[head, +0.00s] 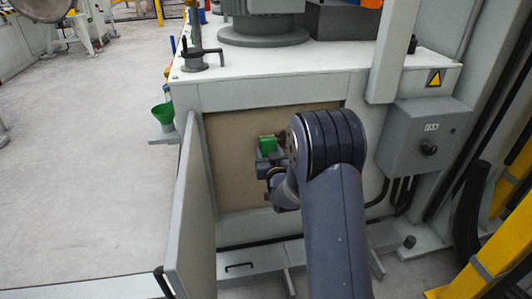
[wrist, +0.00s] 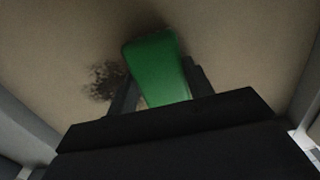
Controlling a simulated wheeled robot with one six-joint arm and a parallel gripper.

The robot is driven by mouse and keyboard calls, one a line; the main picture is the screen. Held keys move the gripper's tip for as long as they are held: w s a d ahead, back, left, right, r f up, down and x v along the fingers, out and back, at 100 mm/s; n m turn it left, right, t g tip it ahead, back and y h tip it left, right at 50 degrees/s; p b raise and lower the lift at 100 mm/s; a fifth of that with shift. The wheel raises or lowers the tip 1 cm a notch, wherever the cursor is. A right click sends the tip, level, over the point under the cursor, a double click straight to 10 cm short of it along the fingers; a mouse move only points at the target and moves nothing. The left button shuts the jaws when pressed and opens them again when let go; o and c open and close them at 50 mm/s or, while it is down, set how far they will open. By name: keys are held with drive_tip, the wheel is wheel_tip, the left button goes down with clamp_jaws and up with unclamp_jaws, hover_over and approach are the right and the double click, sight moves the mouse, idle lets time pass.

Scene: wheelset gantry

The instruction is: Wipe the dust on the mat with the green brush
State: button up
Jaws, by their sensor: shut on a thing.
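My gripper (head: 270,163) is shut on the green brush (head: 267,145) in front of the beige mat (head: 232,185), inside the open cabinet. In the wrist view, the brush (wrist: 156,68) stands between the two dark fingers of my gripper (wrist: 158,92), its far end at or close to the mat (wrist: 235,40). A patch of dark speckled dust (wrist: 102,82) lies on the mat just left of the brush. A darker smudge shows around the brush's far end. Its bristles are hidden, so I cannot tell whether they touch.
The cabinet door (head: 185,205) stands open on the left. A grey switch box (head: 425,138) with cables is on the right. A green funnel (head: 163,113) is left of the cabinet. Yellow rails (head: 480,250) stand at far right.

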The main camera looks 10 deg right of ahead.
sight(272, 142)
drive_tip(key=shift+d+r, duration=0.9)
drive_tip(key=shift+d, duration=5.2)
drive_tip(key=shift+w+a, duration=0.1)
drive_tip(key=shift+a, duration=6.55)
drive_tip(key=shift+w+r, duration=0.1)
drive_tip(key=shift+r, duration=0.6)
drive_tip(key=shift+d, duration=1.1)
drive_tip(key=shift+c, duration=0.4)
drive_tip(key=d, duration=0.8)
drive_tip(key=shift+d, duration=0.1)
drive_tip(key=shift+d, duration=1.4)
